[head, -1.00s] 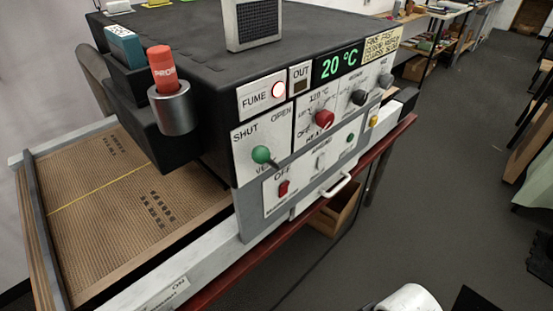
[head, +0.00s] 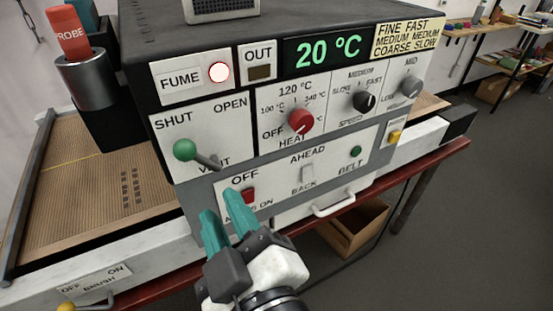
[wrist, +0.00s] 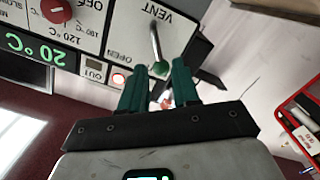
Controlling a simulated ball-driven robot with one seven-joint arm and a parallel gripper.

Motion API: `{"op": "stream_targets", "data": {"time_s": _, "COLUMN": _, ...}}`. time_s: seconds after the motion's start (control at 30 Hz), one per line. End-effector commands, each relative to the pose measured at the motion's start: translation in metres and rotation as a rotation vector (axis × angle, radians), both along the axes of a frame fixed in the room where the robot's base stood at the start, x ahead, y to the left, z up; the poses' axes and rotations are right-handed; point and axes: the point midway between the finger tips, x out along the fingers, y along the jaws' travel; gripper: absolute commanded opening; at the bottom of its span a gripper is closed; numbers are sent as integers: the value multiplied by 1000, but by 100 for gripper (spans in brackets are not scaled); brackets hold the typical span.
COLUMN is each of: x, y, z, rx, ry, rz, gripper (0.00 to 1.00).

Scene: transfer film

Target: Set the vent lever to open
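The vent lever (head: 186,150) has a green ball knob on a thin metal stem. It sits on the white SHUT/OPEN panel (head: 230,121), with the knob at the left, below the word SHUT, and the pivot near VENT. My gripper (head: 218,204) has two teal fingers, apart and empty, below and right of the lever, in front of the lower OFF/ON panel. In the wrist view my gripper (wrist: 157,78) points at the lever, and its green knob (wrist: 159,69) shows in the gap between the fingertips, farther off. It is not touched.
The red heat knob (head: 301,120) and dark speed knob (head: 364,101) are right of the lever. A holder (head: 84,82) with a red probe stands at the left. A handle (head: 334,203) juts out below.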

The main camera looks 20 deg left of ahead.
Motion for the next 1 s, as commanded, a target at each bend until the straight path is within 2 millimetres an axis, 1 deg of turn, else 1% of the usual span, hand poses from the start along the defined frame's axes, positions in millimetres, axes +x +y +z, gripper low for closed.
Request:
{"op": "stream_targets", "data": {"time_s": 0.03, "x": -6, "y": 6, "z": 6, "rx": 12, "ry": -21, "rz": 17, "gripper": 31}}
{"op": "stream_targets", "data": {"time_s": 0.07, "x": -7, "y": 8, "z": 9, "rx": 15, "ry": -30, "rz": 22, "gripper": 31}}
{"op": "stream_targets", "data": {"time_s": 0.17, "x": -5, "y": 14, "z": 12, "rx": 19, "ry": -39, "rz": 27, "gripper": 31}}
{"op": "stream_targets", "data": {"time_s": 0.27, "x": 3, "y": 22, "z": 12, "rx": 18, "ry": -37, "rz": 26, "gripper": 31}}
{"op": "stream_targets", "data": {"time_s": 0.6, "x": 44, "y": 67, "z": 12, "rx": 18, "ry": -35, "rz": 24, "gripper": 31}}
{"op": "stream_targets", "data": {"time_s": 0.7, "x": 53, "y": 76, "z": 12, "rx": 17, "ry": -34, "rz": 24, "gripper": 31}}
{"op": "stream_targets", "data": {"time_s": 0.83, "x": 61, "y": 85, "z": 11, "rx": 17, "ry": -34, "rz": 24, "gripper": 31}}
{"op": "stream_targets", "data": {"time_s": 1.0, "x": 64, "y": 89, "z": 10, "rx": 17, "ry": -33, "rz": 25, "gripper": 31}}
